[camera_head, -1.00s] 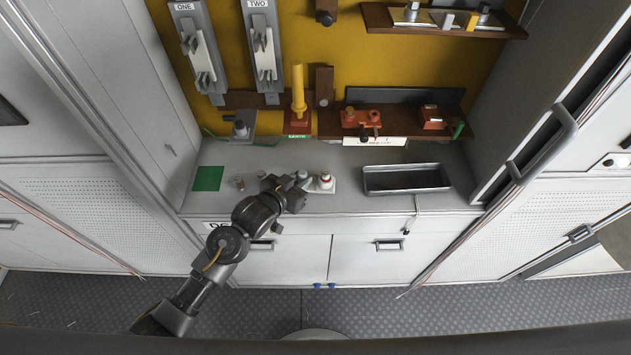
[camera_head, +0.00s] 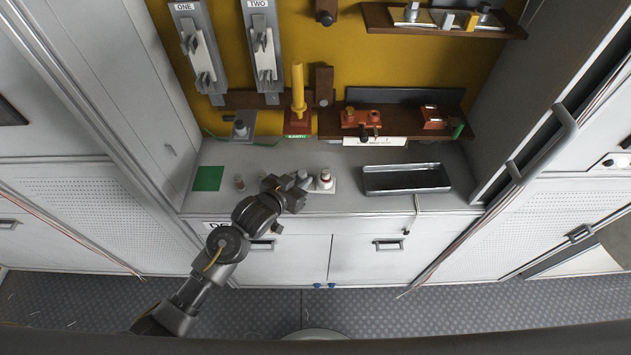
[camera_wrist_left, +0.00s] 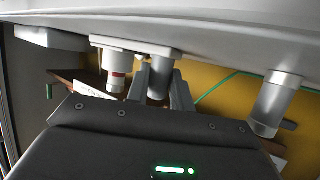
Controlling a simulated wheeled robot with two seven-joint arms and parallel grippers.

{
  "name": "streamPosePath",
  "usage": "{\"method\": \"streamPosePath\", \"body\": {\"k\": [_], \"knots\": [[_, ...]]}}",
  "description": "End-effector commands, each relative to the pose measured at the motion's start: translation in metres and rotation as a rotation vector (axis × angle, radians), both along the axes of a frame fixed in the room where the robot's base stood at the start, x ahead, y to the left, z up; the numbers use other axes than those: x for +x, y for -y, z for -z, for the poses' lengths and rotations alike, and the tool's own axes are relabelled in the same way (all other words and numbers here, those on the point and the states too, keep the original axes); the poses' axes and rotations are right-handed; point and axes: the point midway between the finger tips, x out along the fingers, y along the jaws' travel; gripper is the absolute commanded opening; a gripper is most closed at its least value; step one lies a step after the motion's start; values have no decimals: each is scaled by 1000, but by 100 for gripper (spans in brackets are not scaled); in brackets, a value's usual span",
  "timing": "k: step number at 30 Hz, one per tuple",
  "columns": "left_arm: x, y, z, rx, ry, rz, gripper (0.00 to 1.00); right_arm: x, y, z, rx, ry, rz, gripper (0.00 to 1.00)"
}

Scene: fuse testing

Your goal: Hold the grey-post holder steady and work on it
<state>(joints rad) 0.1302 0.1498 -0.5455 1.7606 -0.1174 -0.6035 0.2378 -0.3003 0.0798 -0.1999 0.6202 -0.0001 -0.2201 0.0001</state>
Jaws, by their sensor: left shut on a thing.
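The holder is a light base plate (camera_head: 331,190) on the counter, partly hidden behind my left gripper (camera_head: 300,188). A white cylinder with a red band (camera_head: 325,180) stands on its right part. In the left wrist view, which shows the counter at the top, the grey post (camera_wrist_left: 160,74) of the holder is between the fingers of my left gripper (camera_wrist_left: 159,92), which is shut on it. The white cylinder (camera_wrist_left: 117,68) stands close beside that grip. In the head view the post's top shows just beyond the fingers. My right gripper is not in view.
A separate grey cylinder (camera_head: 240,184) stands left of my gripper, near a green square (camera_head: 208,178). A metal tray (camera_head: 406,190) is at the right. Behind are a yellow post (camera_head: 298,92) and a shelf with red parts (camera_head: 361,118). The counter's front edge is close.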

Motion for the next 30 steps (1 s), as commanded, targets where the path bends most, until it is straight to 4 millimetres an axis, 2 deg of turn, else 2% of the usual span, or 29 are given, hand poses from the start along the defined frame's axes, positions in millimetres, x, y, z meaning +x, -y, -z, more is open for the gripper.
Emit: {"method": "streamPosePath", "body": {"k": [30], "knots": [[-1,0,6,3,-5,1,0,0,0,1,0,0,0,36]]}}
